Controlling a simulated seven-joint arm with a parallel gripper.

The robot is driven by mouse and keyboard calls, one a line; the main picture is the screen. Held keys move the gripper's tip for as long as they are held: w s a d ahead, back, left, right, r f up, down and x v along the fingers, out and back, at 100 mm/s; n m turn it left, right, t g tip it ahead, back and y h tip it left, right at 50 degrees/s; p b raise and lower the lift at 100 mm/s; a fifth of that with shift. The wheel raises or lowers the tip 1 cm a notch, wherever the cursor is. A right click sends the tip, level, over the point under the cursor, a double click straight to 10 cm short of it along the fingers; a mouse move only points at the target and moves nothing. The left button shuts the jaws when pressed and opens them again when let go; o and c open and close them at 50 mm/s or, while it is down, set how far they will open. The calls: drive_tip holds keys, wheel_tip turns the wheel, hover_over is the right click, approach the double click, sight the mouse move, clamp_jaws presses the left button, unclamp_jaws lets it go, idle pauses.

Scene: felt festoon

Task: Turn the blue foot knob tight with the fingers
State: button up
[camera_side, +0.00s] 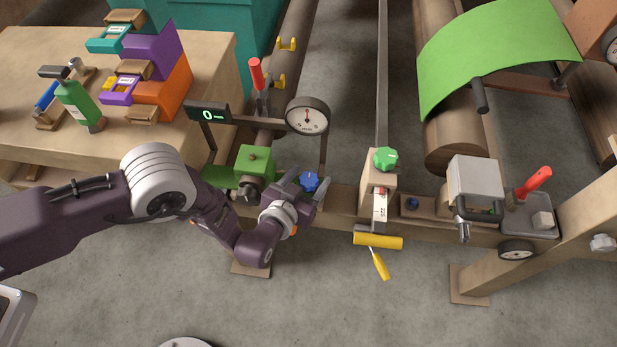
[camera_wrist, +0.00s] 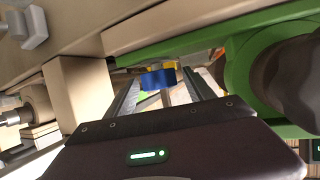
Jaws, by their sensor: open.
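The blue foot knob (camera_side: 310,181) sits on the wooden beam under the round dial gauge, just right of my gripper (camera_side: 305,185) in the side view. In the wrist view the blue knob (camera_wrist: 158,78) lies straight ahead, between the lines of my two fingers (camera_wrist: 160,80). The fingers are open and apart. The side view does not show clearly whether a fingertip touches the knob. Part of the knob's base is hidden.
A round dial gauge (camera_side: 307,116) stands close above the knob. A green block (camera_side: 256,160) is just left of my gripper. A wooden post with a green knob (camera_side: 386,160) and a yellow roller (camera_side: 378,241) are to the right. The floor in front is clear.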

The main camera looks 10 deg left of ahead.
drive_tip(key=v, duration=0.7)
drive_tip(key=w+f+n+y, duration=0.1)
drive_tip(key=w+n+y, duration=0.1)
drive_tip(key=w+d+f+n+y, duration=0.1)
drive_tip(key=w+n+y, duration=0.1)
drive_tip(key=w+d+n+y, duration=0.1)
drive_tip(key=w+n+y, duration=0.1)
drive_tip(key=y, duration=0.1)
drive_tip(key=shift+w+f, duration=0.35)
drive_tip(key=shift+f, duration=0.05)
clamp_jaws()
